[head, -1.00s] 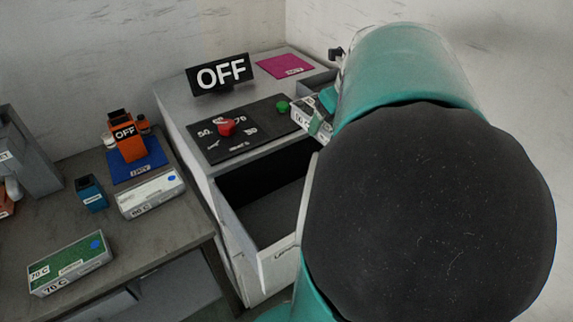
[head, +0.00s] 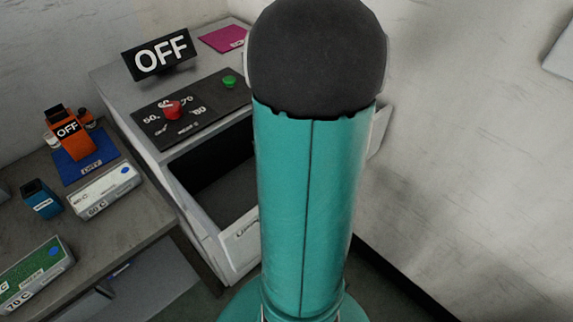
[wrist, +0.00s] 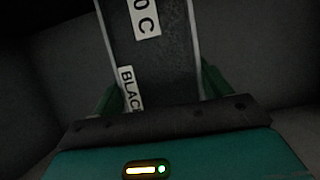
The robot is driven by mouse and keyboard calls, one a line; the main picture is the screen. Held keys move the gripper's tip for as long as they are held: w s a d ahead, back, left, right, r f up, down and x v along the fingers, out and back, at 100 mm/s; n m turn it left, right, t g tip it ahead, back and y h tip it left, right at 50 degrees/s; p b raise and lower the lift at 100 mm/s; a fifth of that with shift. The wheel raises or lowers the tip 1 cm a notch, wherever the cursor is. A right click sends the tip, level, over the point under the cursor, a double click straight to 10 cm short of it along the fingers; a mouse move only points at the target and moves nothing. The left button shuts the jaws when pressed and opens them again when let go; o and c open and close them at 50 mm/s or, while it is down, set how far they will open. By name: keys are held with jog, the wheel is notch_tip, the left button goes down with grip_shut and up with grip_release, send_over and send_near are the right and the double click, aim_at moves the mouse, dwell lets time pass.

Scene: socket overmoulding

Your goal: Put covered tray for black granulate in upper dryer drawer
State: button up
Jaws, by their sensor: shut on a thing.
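In the wrist view my gripper (wrist: 160,78) has its green fingers on both sides of a tray (wrist: 168,55). The tray has a dark top, pale side edges, a "BLACK" label and a label ending in "0 C". Grey walls surround it, like the inside of a drawer. In the head view the dryer drawer (head: 242,238) is pulled open, with a dark interior and a label on its front. My teal and black arm hides the drawer's right part, my gripper and the held tray there. Whether the tray rests on the drawer floor cannot be told.
The dryer top carries an OFF display (head: 160,55), a panel with a red knob (head: 172,109), a green button (head: 229,82) and a magenta mat (head: 224,38). The left table holds a white-topped tray (head: 105,188), a green tray (head: 35,275) and an orange device (head: 68,132).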

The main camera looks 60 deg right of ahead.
jog(key=shift+f, duration=2.6)
jog(key=shift+f, duration=0.15)
jog(key=o, duration=1.3)
jog(key=shift+o, duration=0.2)
jog(key=shift+d, duration=0.1)
